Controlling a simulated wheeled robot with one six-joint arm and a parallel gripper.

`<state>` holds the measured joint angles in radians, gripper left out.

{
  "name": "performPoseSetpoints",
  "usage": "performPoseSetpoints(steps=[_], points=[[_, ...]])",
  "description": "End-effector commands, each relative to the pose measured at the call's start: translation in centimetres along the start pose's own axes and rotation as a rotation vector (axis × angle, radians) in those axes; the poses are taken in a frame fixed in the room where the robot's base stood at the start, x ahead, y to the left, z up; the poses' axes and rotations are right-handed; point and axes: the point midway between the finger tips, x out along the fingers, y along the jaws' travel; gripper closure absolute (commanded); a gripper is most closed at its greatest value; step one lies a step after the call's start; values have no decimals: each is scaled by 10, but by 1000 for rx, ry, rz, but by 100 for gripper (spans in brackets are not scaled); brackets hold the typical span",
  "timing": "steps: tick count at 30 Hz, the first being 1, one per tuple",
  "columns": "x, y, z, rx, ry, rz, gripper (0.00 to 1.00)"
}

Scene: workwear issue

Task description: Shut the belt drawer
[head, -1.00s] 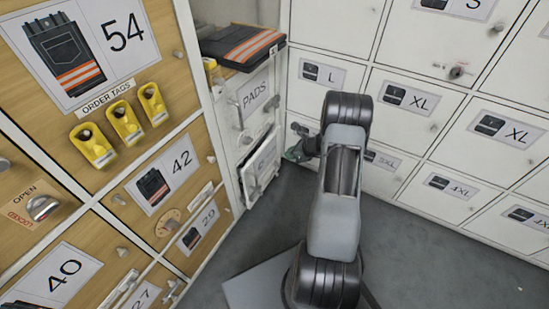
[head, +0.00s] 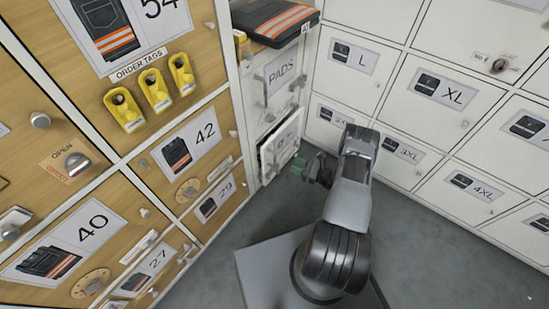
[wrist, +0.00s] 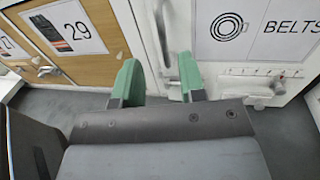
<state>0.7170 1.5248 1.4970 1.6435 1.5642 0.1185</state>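The belt drawer (head: 284,145) is a white front low in the narrow white column, under the PADS front. It stands a little out, with a dark gap along its left edge. In the wrist view its front (wrist: 250,45) carries a coil picture, the word BELTS and a handle bar (wrist: 262,83) near its lower edge. My gripper (head: 308,171) is in front of the drawer, to its lower right in the head view. In the wrist view the green fingers of my gripper (wrist: 160,75) are apart with nothing between them, just left of the drawer front. I see no contact.
Wooden lockers (head: 205,130) with knobs and yellow order tags (head: 155,90) stand on the left. White lockers (head: 440,95) stand on the right. A folded dark garment (head: 275,20) lies on top of the column. Grey floor (head: 410,240) is free on the right.

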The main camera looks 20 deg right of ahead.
Motion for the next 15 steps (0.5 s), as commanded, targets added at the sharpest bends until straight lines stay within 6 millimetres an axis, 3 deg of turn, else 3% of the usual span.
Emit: performPoseSetpoints(steps=[6,15], points=[[45,1,-2,1,1,5,63],[90,0,-2,2,2,3,63]])
